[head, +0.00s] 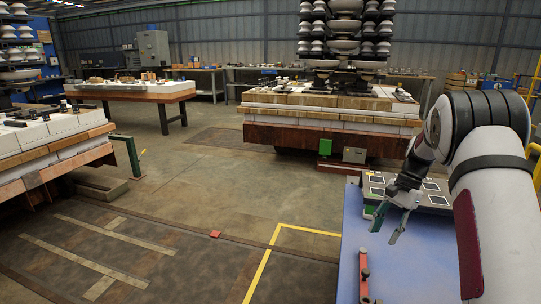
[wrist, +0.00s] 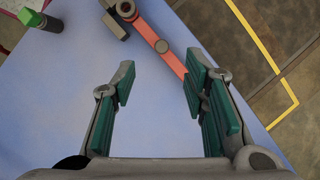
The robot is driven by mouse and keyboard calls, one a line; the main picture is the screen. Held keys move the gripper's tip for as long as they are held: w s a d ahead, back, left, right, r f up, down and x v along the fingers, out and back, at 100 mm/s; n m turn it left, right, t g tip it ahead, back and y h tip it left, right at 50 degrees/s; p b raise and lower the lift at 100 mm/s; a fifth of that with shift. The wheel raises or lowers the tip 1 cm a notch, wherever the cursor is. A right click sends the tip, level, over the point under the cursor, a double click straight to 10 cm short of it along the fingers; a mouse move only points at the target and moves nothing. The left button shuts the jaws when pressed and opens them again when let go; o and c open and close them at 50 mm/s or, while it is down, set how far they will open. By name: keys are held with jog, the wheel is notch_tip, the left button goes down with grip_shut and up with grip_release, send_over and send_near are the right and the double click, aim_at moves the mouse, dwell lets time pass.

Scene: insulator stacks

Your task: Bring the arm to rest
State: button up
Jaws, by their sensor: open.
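My gripper (head: 388,222) is at the right of the head view, above the blue tabletop (head: 408,270). In the wrist view my gripper (wrist: 158,95) points down with its two green-padded fingers spread wide. Nothing is between the fingers. My white and dark arm comes in from the right edge of the head view and bends down to the gripper.
A red bar tool (wrist: 160,43) lies on the blue table, close to the right finger in the wrist view. A green-capped item (wrist: 40,20) is at upper left there. A dark tray (head: 432,196) sits behind the gripper. Insulator stacks (head: 345,28) stand farther back; open floor lies left.

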jog(key=s+a+r+n+h, duration=0.1)
jog(key=s+a+r+n, duration=0.2)
jog(key=s+a+r, duration=0.55)
jog(key=s+a+r+n, duration=0.3)
jog(key=s+a+r, duration=0.2)
jog(key=s+r, duration=0.5)
jog(key=s+a+f+n+t+h, duration=0.1)
jog(key=s+a+n+h, duration=0.15)
jog(key=s, duration=0.95)
jog(key=s+a+f+n+t+h, duration=0.1)
jog(key=s+a+n, duration=0.25)
jog(key=s, duration=0.85)
notch_tip(320, 180, up, 28)
jog(key=d+t+p, duration=0.1)
jog(key=t+p, duration=0.3)
jog(key=p, duration=2.2)
jog(key=shift+d+f+n, duration=0.15)
jog(key=shift+d+n, duration=0.1)
jog(key=shift+n, duration=0.15)
jog(key=shift+y, duration=0.25)
